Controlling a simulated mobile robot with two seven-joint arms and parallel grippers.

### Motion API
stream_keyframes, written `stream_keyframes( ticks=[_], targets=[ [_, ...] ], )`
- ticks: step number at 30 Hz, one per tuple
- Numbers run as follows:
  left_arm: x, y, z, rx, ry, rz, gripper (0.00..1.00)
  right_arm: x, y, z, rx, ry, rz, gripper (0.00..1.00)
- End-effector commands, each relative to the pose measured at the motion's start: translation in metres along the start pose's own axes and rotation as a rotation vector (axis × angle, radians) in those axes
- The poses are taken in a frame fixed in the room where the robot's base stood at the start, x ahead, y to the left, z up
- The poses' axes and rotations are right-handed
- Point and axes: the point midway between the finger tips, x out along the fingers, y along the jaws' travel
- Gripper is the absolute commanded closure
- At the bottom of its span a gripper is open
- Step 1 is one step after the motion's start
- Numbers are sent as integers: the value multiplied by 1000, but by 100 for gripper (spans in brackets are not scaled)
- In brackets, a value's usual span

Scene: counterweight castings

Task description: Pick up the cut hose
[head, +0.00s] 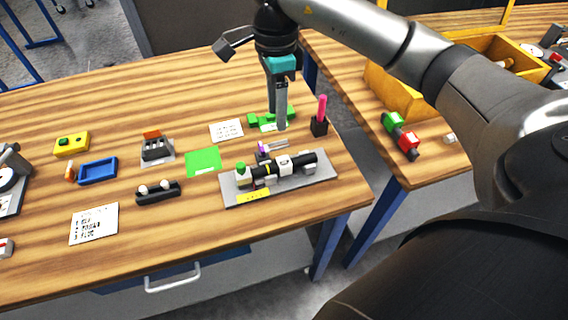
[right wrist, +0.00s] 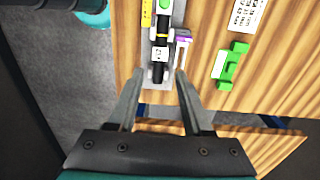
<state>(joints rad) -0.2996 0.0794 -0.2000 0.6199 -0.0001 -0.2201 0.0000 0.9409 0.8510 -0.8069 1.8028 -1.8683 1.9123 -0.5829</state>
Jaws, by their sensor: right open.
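A black hose (head: 305,161) with a yellow band lies in white clamps on a grey plate (head: 232,191); it looks like the cut hose, though no cut can be made out. In the right wrist view the hose (right wrist: 158,71) has its near end between my fingertips in the picture, and the fingers do not touch it. My right gripper (head: 281,128) points down behind the plate, near a green block (head: 262,121). In the right wrist view the gripper (right wrist: 159,82) is open and empty. My left gripper is not in view.
A pink-topped marker in a black holder (head: 320,126) stands right of the gripper. A purple-ended tool (head: 263,149) lies just behind the plate. A green square (head: 203,162) and black block (head: 158,194) lie left. The front right table corner is clear.

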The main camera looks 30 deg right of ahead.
Motion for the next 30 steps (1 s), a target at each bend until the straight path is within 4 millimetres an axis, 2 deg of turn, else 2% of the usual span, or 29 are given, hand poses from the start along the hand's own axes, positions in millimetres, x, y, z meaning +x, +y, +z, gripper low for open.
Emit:
stream_keyframes(
  ticks=[4,12,15,23,30],
  targets=[
    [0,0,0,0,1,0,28,15,0,-6,5,22,4,50],
    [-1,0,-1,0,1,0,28,72,1,-6,3,17,6,50],
    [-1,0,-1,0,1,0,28,87,0,-6,3,16,4,50],
    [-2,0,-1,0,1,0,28,106,0,-8,3,17,3,50],
    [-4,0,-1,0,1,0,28,140,-1,-14,3,15,4,50]
  ],
)
